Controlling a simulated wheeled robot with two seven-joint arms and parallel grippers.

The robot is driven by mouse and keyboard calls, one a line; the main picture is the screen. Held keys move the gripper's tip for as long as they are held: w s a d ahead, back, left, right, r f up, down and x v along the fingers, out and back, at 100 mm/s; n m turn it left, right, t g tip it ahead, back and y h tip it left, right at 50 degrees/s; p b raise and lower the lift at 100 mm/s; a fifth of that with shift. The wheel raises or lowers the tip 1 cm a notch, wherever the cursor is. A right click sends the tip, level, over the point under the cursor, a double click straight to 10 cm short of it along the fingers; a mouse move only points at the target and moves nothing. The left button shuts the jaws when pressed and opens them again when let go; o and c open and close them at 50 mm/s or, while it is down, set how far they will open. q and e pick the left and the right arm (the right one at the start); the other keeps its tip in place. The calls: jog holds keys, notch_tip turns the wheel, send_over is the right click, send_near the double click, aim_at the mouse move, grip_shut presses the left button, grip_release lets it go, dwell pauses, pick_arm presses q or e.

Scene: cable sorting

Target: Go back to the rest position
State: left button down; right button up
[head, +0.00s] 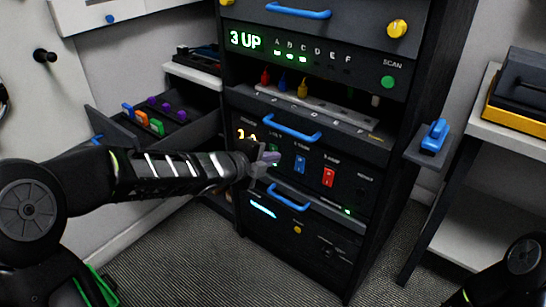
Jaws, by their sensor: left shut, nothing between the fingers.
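My left arm reaches in from the left across the lower part of the view. Its gripper (266,159) is shut and empty, in front of the dark equipment rack (360,240). It overlaps the left part of the switch panel, near the blue handle (291,128); I cannot tell whether it touches the panel. A blue switch (299,164) and a red switch (328,177) show just right of the gripper. Part of my right arm shows at the bottom right corner; its gripper is outside the view.
An open drawer (110,128) with orange, green, blue and purple pieces juts out left of the rack. A small shelf with a blue object (434,136) stands right of it, beside a white table (487,117). The grey floor (220,270) before the rack is clear.

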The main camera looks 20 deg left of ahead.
pick_arm(q)
jog(key=s+d+f+n+g, duration=0.25)
jog(key=s+f+n, duration=0.35)
jog(key=f+n, duration=0.5)
jog(key=s+d+f+n+g, duration=0.2)
jog(key=s+d+f+n, duration=0.25)
jog(key=f+n, duration=0.6)
jog(key=s+d+f+n+g, duration=0.1)
jog(key=s+d+f+g, duration=0.15)
jog(key=s+f, duration=0.8)
jog(key=s+d+f+n+g, duration=0.2)
jog(key=s+f+g, duration=0.2)
jog(key=s+f, duration=0.65)
notch_tip(320, 180, up, 24)
jog(key=s+p, duration=0.2)
jog(key=p, duration=1.9)
jog(key=shift+s+r+y+p, duration=0.15)
jog(key=shift+s+y+p, duration=0.15)
jog(key=shift+s+p, duration=0.1)
